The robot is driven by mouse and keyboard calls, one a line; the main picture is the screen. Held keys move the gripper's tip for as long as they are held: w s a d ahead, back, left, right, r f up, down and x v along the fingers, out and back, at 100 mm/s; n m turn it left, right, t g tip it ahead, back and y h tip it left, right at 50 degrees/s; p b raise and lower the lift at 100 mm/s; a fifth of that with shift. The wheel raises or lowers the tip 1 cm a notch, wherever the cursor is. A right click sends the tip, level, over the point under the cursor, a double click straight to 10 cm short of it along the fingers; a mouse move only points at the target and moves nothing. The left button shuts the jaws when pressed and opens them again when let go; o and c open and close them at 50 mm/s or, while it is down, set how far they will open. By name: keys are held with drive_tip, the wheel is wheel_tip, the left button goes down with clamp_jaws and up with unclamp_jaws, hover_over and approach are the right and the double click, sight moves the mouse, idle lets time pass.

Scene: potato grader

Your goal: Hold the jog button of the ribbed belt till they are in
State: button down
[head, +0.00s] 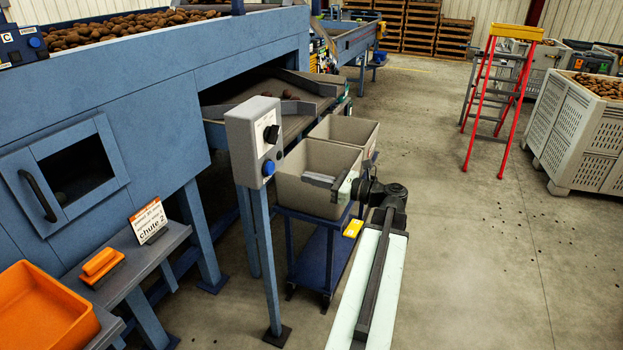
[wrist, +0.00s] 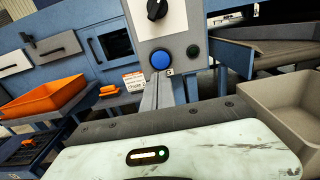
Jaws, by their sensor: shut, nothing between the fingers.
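A grey control box (head: 254,140) stands on a blue post, with a black knob (head: 271,134) above a blue button (head: 268,168). The wrist view shows the blue button (wrist: 160,60) close up, uncovered, with a small dark button (wrist: 193,50) to its right. My gripper (head: 308,177) is shut and empty, pointing at the box from the right, over a beige tub. In the wrist view its grey fingertips (wrist: 166,80) lie just below the blue button, seemingly apart from it. A dark sloping belt (head: 272,98) behind the box carries a few potatoes; ribs cannot be made out.
Two beige tubs (head: 340,129) stand on a blue trolley (head: 318,262) beside the post. Another panel with a blue button (head: 35,43) is at the upper left. A "chute 2" sign (head: 148,219) and an orange tray (head: 42,312) are at left.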

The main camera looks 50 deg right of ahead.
sight(272, 169)
drive_tip(key=x, duration=1)
